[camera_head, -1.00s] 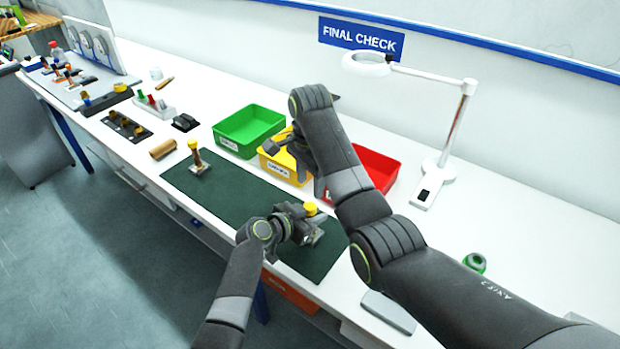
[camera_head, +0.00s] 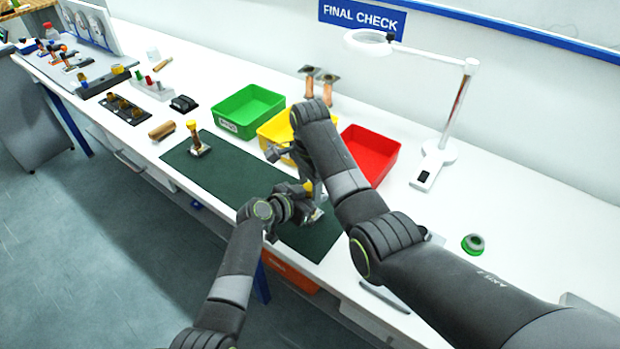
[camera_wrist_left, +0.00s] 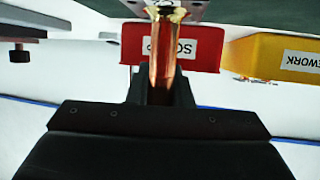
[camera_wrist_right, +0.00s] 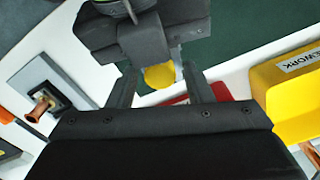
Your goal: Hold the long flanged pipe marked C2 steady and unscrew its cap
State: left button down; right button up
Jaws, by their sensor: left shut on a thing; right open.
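A copper pipe (camera_wrist_left: 163,62) with a brass end stands in the left wrist view, and my left gripper (camera_wrist_left: 161,92) is shut around it. Its yellow cap (camera_wrist_right: 160,75) shows in the right wrist view and, partly hidden, in the head view (camera_head: 308,186). My right gripper (camera_wrist_right: 160,92) is open, with the cap in line between its two fingers; I cannot tell whether they touch it. In the head view, the left gripper and pipe are over the near right part of the green mat (camera_head: 235,180). No C2 mark is readable.
Another yellow-capped pipe (camera_head: 197,140) stands on the mat's left part. Green (camera_head: 250,108), yellow (camera_head: 270,130) and red (camera_head: 370,152) bins line the back. Two flanged copper pieces (camera_head: 327,92) are behind the yellow bin. A ring lamp (camera_head: 450,130) stands at the right.

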jog(key=c, duration=1)
jog(key=n, duration=0.7)
jog(key=o, duration=1.1)
